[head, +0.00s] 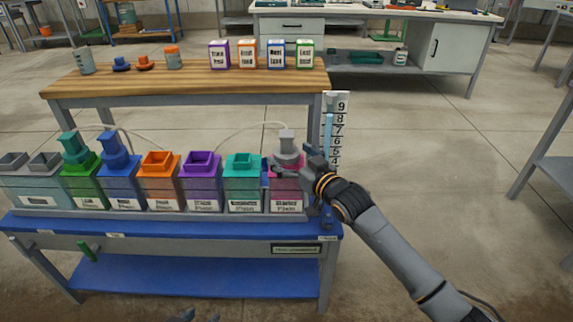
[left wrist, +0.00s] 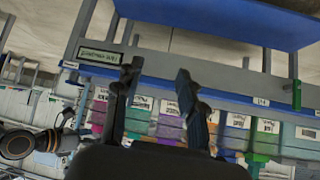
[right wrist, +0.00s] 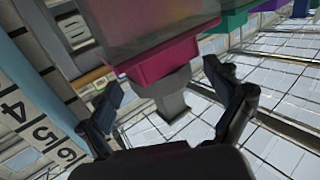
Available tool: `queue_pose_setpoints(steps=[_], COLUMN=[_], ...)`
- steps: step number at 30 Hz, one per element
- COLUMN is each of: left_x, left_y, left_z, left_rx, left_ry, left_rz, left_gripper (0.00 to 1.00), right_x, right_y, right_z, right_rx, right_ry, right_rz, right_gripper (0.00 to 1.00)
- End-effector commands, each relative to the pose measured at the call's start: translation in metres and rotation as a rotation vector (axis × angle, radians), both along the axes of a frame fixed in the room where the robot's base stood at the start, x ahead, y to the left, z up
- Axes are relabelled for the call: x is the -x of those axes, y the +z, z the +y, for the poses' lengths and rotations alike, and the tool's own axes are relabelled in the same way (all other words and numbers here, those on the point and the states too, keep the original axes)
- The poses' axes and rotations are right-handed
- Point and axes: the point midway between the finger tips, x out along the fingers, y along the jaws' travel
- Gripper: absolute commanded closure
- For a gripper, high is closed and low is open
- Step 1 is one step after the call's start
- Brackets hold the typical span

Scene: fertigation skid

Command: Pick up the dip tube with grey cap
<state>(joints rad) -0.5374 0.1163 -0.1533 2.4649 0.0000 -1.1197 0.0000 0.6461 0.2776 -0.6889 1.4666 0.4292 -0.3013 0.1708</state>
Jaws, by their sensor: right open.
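The dip tube with grey cap (head: 287,141) stands upright in the pink tank (head: 286,190) at the right end of the row. A thin pale hose runs from it to the left. My right gripper (head: 289,172) is at the cap, its arm coming in from the right. In the right wrist view the grey cap (right wrist: 172,106) lies between the two open fingers (right wrist: 168,88), with gaps on both sides. My left gripper (head: 193,316) barely shows at the bottom edge. In the left wrist view its fingers (left wrist: 155,82) are apart and empty.
Green (head: 76,148) and blue (head: 112,150) capped tubes stand in tanks on the left. Orange (head: 160,163), purple (head: 201,164) and teal (head: 242,166) tanks have open necks. A numbered scale (head: 338,125) stands just right of the pink tank. A wooden shelf (head: 190,84) lies behind.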

Motion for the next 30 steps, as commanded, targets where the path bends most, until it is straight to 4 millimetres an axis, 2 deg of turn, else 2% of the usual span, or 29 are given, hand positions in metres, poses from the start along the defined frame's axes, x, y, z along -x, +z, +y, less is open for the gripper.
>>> queue_pose_setpoints(steps=[6, 14, 23, 24, 30], left_x=[-0.018, -0.020, -0.019, -0.020, -0.020], left_y=[0.014, 0.016, 0.016, 0.016, 0.016], left_z=[-0.007, -0.008, -0.007, -0.007, -0.007], left_rx=[0.025, 0.028, 0.027, 0.027, 0.026], left_ry=[-0.009, -0.009, -0.009, -0.009, -0.008], left_rz=[-0.113, -0.125, -0.123, -0.123, -0.122], left_gripper=[0.60, 0.60, 0.60, 0.60, 0.60], right_x=[-0.012, -0.013, -0.013, -0.013, -0.013], right_y=[-0.001, 0.000, 0.000, 0.000, 0.000], right_z=[0.009, 0.010, 0.009, 0.010, 0.010], right_rx=[0.000, 0.000, 0.000, 0.000, -0.001], right_ry=[0.001, 0.001, 0.001, 0.001, 0.001], right_rz=[0.000, 0.000, 0.000, 0.000, -0.001], right_gripper=[0.09, 0.09, 0.68, 0.71, 0.71])
